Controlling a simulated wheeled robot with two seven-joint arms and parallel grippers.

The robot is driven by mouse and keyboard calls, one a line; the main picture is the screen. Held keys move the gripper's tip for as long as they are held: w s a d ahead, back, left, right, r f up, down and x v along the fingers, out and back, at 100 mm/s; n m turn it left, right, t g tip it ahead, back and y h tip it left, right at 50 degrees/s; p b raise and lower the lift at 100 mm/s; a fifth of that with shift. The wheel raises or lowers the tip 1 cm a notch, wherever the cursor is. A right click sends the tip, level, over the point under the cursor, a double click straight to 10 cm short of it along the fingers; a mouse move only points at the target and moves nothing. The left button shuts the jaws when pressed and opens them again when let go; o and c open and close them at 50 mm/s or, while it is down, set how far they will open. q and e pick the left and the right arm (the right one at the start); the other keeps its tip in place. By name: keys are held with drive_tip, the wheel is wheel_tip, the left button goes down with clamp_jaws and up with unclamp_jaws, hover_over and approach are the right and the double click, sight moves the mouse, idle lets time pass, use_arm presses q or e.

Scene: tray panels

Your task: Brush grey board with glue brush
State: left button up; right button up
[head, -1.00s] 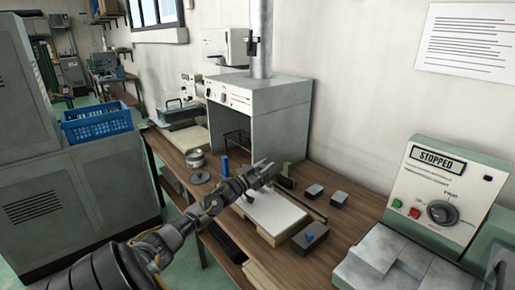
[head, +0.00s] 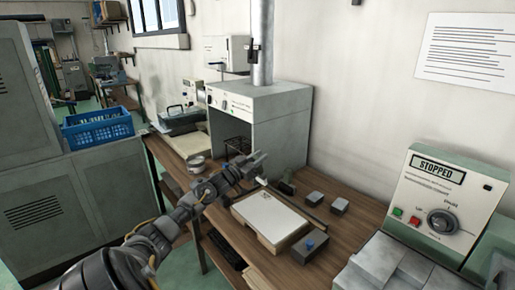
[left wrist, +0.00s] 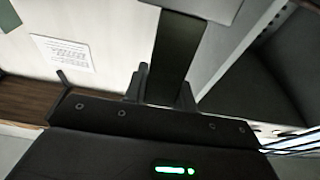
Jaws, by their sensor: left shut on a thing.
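The pale grey board (head: 268,216) lies flat on a wooden base on the bench. My left gripper (head: 255,164) is above the board's far edge, towards the grey hood. It is shut on the glue brush, whose small pale tip (head: 262,181) shows just below the fingers. I cannot tell whether the tip touches the board. In the left wrist view, a dark flat handle (left wrist: 176,55) stands between the fingers, with a grey part at its top. My right gripper is not in view.
A grey hood (head: 262,110) stands behind. Small grey blocks (head: 313,198) and a block with a blue knob (head: 310,246) lie right of the board. A tin (head: 197,165) stands at left. A machine marked STOPPED (head: 440,205) is at right.

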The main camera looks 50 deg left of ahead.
use_arm(q)
drive_tip(key=shift+r+p, duration=0.3)
drive_tip(key=shift+r, duration=0.75)
drive_tip(key=shift+r+p, duration=0.35)
drive_tip(key=shift+p, duration=0.15)
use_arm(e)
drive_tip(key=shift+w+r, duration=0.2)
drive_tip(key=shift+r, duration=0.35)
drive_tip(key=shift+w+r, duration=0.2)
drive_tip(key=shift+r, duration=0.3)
